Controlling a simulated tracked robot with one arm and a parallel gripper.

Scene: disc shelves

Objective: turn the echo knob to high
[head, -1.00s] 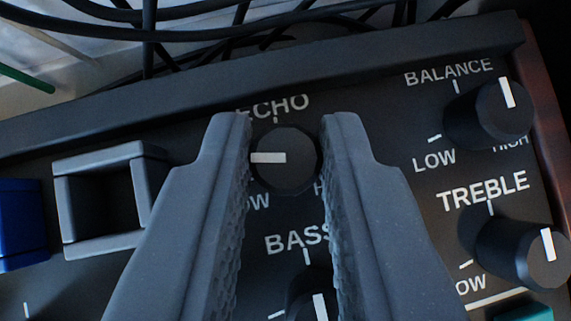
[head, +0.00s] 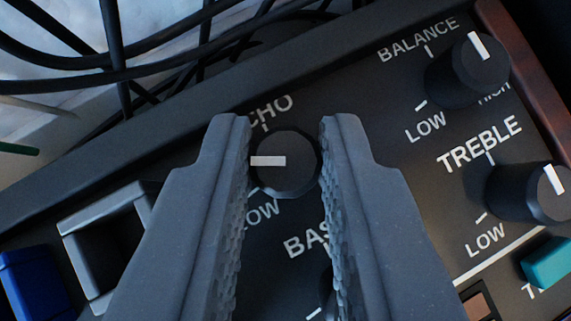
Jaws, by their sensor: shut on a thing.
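The echo knob (head: 288,168) is a dark round knob with a white pointer line, on a black panel. Its ECHO label (head: 270,110) is partly covered by my left finger. My gripper (head: 286,160) is shut on the knob, one finger on each side. The pointer faces left in the picture, between the LOW mark (head: 262,213) at lower left and the tick above the knob. The knob's HIGH label is hidden behind my right finger.
The balance knob (head: 468,72) and treble knob (head: 525,190) stand to the right. The bass knob below is mostly hidden. A grey square frame (head: 105,235), a blue block (head: 35,285) and a teal block (head: 548,263) are nearby. Black cables (head: 120,80) lie behind the raised back edge.

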